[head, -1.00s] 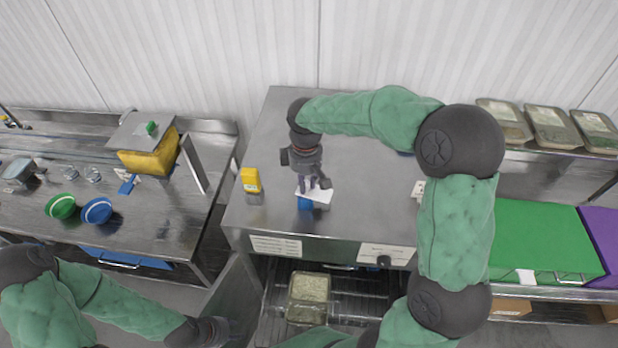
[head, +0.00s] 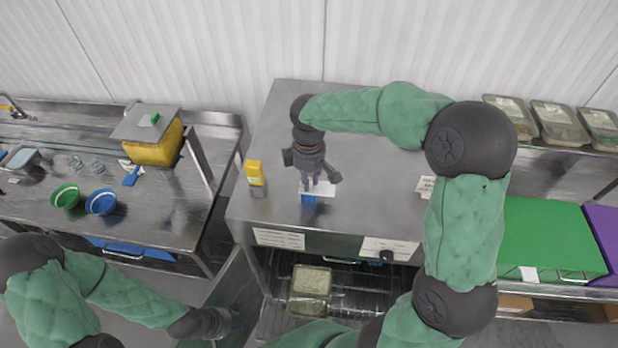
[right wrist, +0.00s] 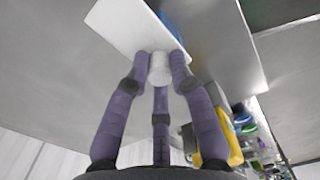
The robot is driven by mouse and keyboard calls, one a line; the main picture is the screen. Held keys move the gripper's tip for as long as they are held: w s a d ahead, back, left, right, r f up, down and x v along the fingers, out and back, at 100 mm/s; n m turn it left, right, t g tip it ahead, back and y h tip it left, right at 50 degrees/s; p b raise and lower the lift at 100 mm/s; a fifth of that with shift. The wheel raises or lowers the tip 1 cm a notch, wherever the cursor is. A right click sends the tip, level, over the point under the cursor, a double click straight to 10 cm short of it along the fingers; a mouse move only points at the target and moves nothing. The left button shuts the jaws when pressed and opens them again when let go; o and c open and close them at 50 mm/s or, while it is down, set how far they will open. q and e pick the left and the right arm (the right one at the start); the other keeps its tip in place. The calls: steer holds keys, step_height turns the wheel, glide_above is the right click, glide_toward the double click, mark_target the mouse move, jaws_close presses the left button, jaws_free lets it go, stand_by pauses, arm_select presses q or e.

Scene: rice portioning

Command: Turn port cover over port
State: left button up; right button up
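A flat white piece (head: 325,189), apparently the port cover, is at the front part of the steel counter top, over a blue block-like part (head: 308,199). My right gripper (head: 314,188) is pointed down onto it. In the right wrist view, the three purple fingers (right wrist: 160,75) are closed around a short white knob (right wrist: 160,68) beside the white plate (right wrist: 128,30). Blue (right wrist: 170,28) shows behind the plate's edge. The port itself cannot be made out. My left gripper (head: 222,322) is low at the left, away from the counter; its fingers are too unclear to read.
A yellow-and-grey device (head: 255,178) stands left of the cover on the same counter top. Bowls (head: 101,202) and a yellow container (head: 155,150) are on the left table. Green lid (head: 548,238) is at right. The counter top behind my right gripper is clear.

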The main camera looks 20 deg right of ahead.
steer(key=o, duration=0.3)
steer(key=shift+a, duration=0.1)
step_height(320, 180, up, 12)
steer(key=shift+f, duration=0.1)
stand_by(0.4)
stand_by(0.5)
